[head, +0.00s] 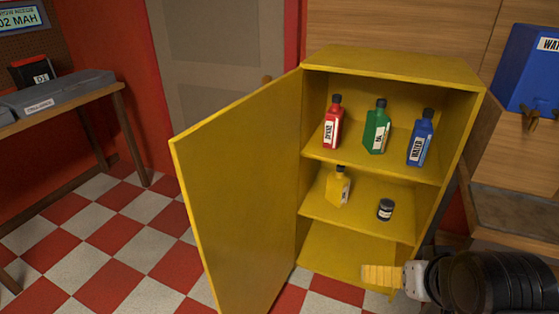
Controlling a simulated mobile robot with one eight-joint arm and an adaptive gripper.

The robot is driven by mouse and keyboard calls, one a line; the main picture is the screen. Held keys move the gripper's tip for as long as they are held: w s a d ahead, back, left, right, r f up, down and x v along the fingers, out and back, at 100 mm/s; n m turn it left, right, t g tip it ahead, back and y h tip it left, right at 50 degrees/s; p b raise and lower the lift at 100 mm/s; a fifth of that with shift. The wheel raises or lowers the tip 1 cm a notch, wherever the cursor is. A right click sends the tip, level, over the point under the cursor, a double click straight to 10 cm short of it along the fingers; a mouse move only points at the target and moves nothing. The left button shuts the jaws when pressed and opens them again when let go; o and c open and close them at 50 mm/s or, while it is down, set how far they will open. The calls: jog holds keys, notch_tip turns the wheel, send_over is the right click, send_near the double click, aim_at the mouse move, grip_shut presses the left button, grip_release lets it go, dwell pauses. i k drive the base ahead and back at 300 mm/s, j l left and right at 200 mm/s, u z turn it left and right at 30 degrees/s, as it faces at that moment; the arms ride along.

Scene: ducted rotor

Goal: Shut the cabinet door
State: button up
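The yellow cabinet (392,64) stands upright in the middle right of the head view. Its yellow door (240,185) is hinged on the cabinet's left side and stands wide open, swung out to the left and toward me. My gripper (378,277) is at the lower right, in front of the cabinet's bottom part, with its yellowish fingers pointing left. It is apart from the door. The fingers look close together, but from this side I cannot tell whether they are open or shut. I see nothing held in them.
Red (334,122), green (377,127) and blue (420,138) bottles stand on the upper shelf. A yellow bottle (338,187) and a dark jar (385,210) stand on the middle shelf. A workbench (100,92) is at left. Checkered floor (110,235) left of the door is clear.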

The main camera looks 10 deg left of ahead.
aim_at(236, 169)
jog(key=j+z, duration=0.15)
jog(key=j, duration=0.3)
jog(key=j+z, duration=0.1)
jog(key=j, duration=0.4)
jog(key=j+z, duration=0.15)
jog(key=j, duration=0.3)
jog(key=k+j+z, duration=0.15)
jog(key=j, duration=0.3)
jog(key=j+z, duration=0.1)
jog(key=j, duration=0.35)
jog(key=k+j+z, duration=0.15)
jog(key=j, duration=0.3)
jog(key=k+j+z, duration=0.1)
jog(key=j, duration=0.35)
jog(key=k+j+z, duration=0.15)
jog(key=j, duration=0.25)
jog(key=k+u, duration=0.15)
jog(key=u, duration=0.3)
